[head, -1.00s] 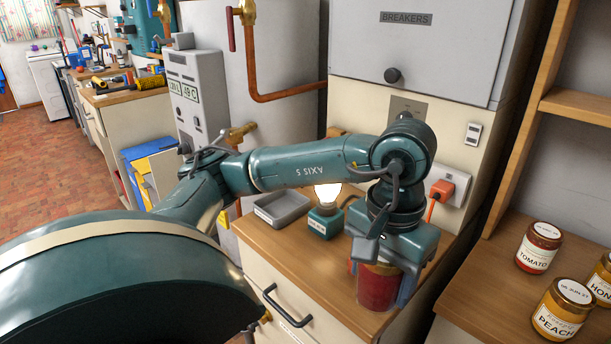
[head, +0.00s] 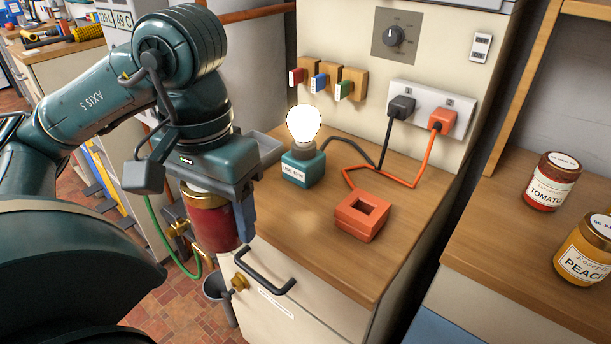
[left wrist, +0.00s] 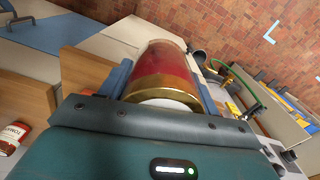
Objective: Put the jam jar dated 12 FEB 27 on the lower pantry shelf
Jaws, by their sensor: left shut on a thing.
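My left gripper (head: 212,226) is shut on a jar of dark red jam (head: 208,218) with a gold lid, held upright beside the left front edge of the wooden worktop. The jar also shows between the fingers in the left wrist view (left wrist: 162,72). Its date is not readable in either view. The wooden pantry shelf (head: 492,262) is at the right, well apart from the gripper. A tomato jar (head: 550,182) and a peach jar (head: 585,250) stand on it. My right gripper is not in view.
The worktop (head: 300,228) carries a lit bulb on a teal base (head: 303,165), an orange square block (head: 362,215) and a grey tray (head: 265,148). Cords run to wall sockets (head: 430,110). A drawer handle (head: 262,272) juts out in front. The shelf's front left is clear.

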